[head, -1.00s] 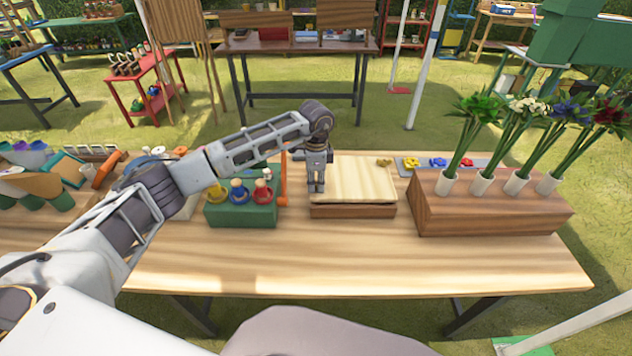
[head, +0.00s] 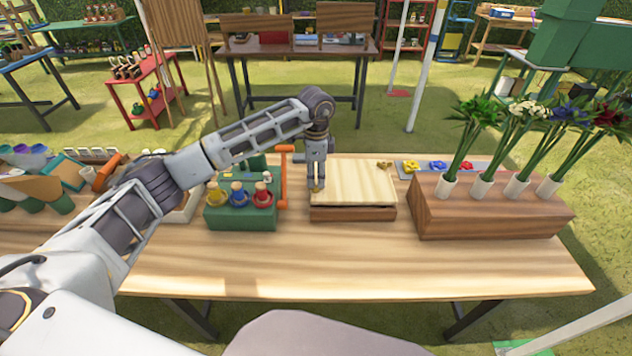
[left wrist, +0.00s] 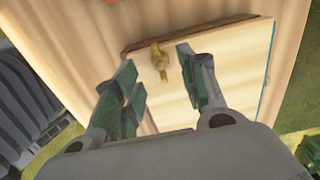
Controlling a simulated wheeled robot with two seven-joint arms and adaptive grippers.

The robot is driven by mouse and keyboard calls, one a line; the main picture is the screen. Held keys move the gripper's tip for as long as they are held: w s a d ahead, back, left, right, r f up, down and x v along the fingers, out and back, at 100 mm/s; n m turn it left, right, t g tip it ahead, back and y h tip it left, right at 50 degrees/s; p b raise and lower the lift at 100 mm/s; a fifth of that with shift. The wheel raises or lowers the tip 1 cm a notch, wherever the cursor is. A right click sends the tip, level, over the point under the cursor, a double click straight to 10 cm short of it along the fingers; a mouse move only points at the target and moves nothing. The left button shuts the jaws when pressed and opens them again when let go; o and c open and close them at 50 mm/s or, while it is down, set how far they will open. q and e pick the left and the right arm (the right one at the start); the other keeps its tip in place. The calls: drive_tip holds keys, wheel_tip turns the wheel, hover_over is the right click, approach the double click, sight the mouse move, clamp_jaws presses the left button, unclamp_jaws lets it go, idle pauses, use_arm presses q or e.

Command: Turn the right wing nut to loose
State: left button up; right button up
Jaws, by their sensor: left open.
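The wooden flower press (head: 352,183) lies on the table with a pale top board and a darker base. One brass wing nut (head: 384,164) shows at the board's far right corner, clear of my grippers. My left gripper (head: 316,190) points down over the left part of the press, open. In the left wrist view, my left gripper's green-padded fingers (left wrist: 163,85) are spread over the pale board (left wrist: 210,70). A brass wing nut (left wrist: 158,62) shows between and just beyond the fingertips, near the board's edge. No contact is visible. My right gripper is not in view.
A green rack (head: 240,216) with yellow, blue and red bottles and an orange handle (head: 284,176) stand left of the press. A wooden block (head: 490,208) with flower vases stands right. A grey tray (head: 445,164) with coloured flowers lies behind. The table front (head: 350,265) is clear.

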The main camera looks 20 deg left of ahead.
sight(316, 184)
use_arm(q)
wheel_tip(316, 184, up, 8)
drive_tip(key=shift+f, duration=0.25)
idle(0.6)
